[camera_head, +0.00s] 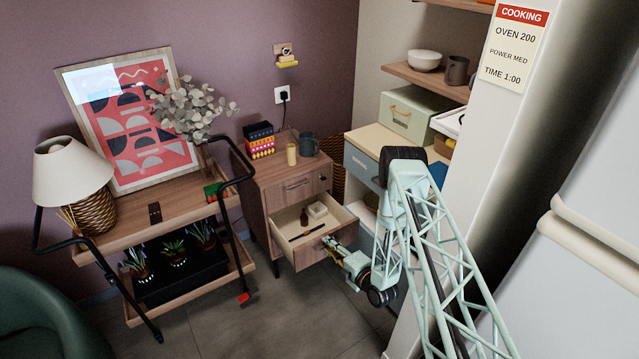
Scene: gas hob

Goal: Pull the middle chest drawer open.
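The wooden chest (260,205) stands against the purple wall. Anything lower on the chest is hidden behind this open drawer. My gripper (331,244) is at the right part of the open drawer's front, close to its handle. The fingers are too small and covered to tell whether they grip the handle.
A wooden trolley (170,216) with black rails and potted plants stands left of the chest. A mug (308,143), a candle (291,154) and stacked boxes (260,140) stand on the chest. A shelf unit (372,140) is close on the right. Floor (270,310) in front is clear.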

